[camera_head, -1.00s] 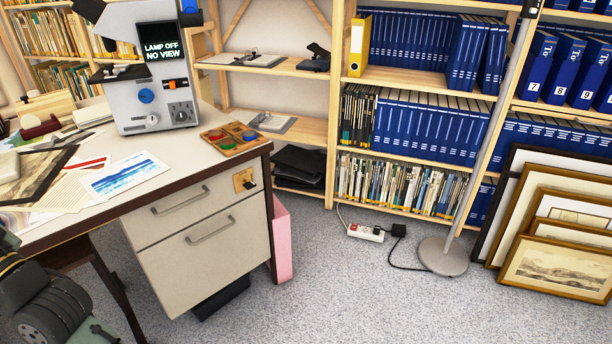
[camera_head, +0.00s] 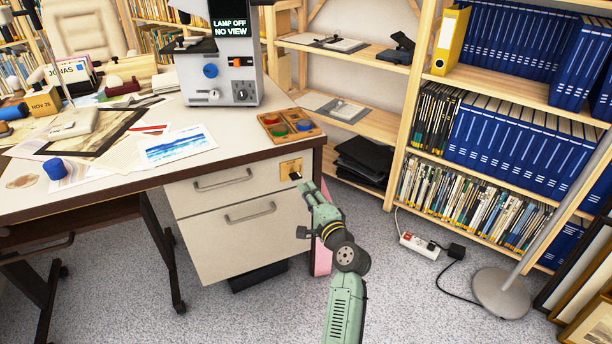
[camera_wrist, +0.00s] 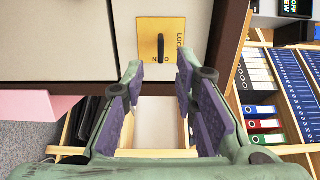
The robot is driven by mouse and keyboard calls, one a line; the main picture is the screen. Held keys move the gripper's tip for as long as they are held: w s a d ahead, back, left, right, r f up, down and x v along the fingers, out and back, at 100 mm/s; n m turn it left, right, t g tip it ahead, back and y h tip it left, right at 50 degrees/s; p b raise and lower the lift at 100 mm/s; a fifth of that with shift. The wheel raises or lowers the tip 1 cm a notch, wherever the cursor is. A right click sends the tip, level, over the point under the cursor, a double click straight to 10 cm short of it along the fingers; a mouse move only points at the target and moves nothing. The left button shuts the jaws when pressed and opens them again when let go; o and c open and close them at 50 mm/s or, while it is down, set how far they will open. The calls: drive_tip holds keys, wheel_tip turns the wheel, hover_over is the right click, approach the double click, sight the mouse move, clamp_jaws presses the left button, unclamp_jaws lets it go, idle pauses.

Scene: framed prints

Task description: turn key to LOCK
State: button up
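The black key (camera_head: 296,175) sits in a brass lock plate (camera_head: 287,168) at the top right of the desk's drawer front. In the wrist view the key (camera_wrist: 160,46) stands out from the yellow plate (camera_wrist: 147,28), its bow upright in the picture. LOCK is lettered along the plate's right side. A word at the bottom is partly covered by the key; N and O show. My gripper (camera_head: 305,188) is just in front of the key in the head view. In the wrist view my gripper (camera_wrist: 162,80) is open, its purple-padded fingers either side below the key, apart from it.
The desk's dark edge (camera_head: 240,161) runs just above the lock. Drawer handles (camera_head: 224,180) stick out to the left. A pink panel (camera_head: 323,258) stands beside the drawers, behind my arm. Bookshelves (camera_head: 395,165) stand at the right. Carpet is free in front.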

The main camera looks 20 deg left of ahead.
sight(298, 179)
drive_tip(key=x, duration=0.9)
drive_tip(key=shift+c, duration=0.3)
clamp_jaws()
